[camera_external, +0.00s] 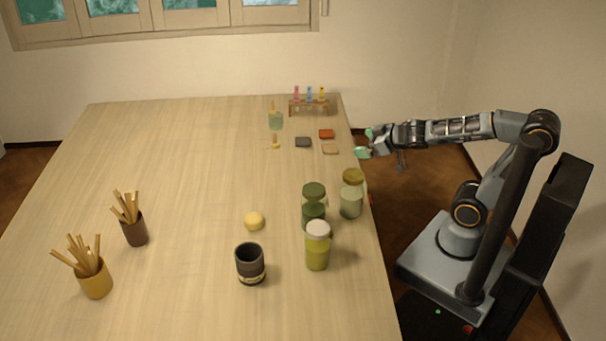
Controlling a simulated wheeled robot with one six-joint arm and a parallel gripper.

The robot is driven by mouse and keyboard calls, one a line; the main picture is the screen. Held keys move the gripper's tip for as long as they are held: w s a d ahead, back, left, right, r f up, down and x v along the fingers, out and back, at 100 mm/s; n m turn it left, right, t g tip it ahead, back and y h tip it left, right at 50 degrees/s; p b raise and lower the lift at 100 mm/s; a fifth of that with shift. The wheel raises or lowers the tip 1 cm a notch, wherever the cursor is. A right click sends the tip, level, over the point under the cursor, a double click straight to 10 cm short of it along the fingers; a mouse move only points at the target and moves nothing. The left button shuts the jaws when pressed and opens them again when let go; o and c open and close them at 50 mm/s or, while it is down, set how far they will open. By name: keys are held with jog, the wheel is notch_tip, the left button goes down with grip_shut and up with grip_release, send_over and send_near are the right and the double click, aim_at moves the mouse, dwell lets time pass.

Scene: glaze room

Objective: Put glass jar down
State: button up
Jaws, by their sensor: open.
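Three lidded glass jars stand upright near the right edge of the table: one with a dark green lid (314,212), one with an olive lid (351,201), and one with a white lid and yellow-green contents (317,252). I cannot tell which one the task means. My gripper (360,143) is open, with green fingertips pointing left, at the table's right edge beyond the jars. Nothing shows between its fingers. It is apart from all three jars.
A dark cup (250,265) and a yellow ball (254,221) are left of the jars. Two stick-filled pots, brown (134,230) and ochre (94,281), stand further left. A tube rack (309,107), small tiles (326,133) and a bottle (276,122) are at the back. The table's (180,160) middle is clear.

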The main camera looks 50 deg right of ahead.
jog(key=s+d+f+m+g+h, duration=0.1)
jog(key=s+d+f+m+g, duration=0.1)
jog(key=s+d+g, duration=0.1)
jog(key=s+d+f+m+g+h, duration=0.1)
jog(key=s+d+f+g, duration=0.2)
jog(key=s+g, duration=0.2)
jog(key=s, duration=0.3)
jog(key=shift+m, duration=0.4)
jog(key=shift+o, duration=0.6)
jog(key=shift+a, duration=0.1)
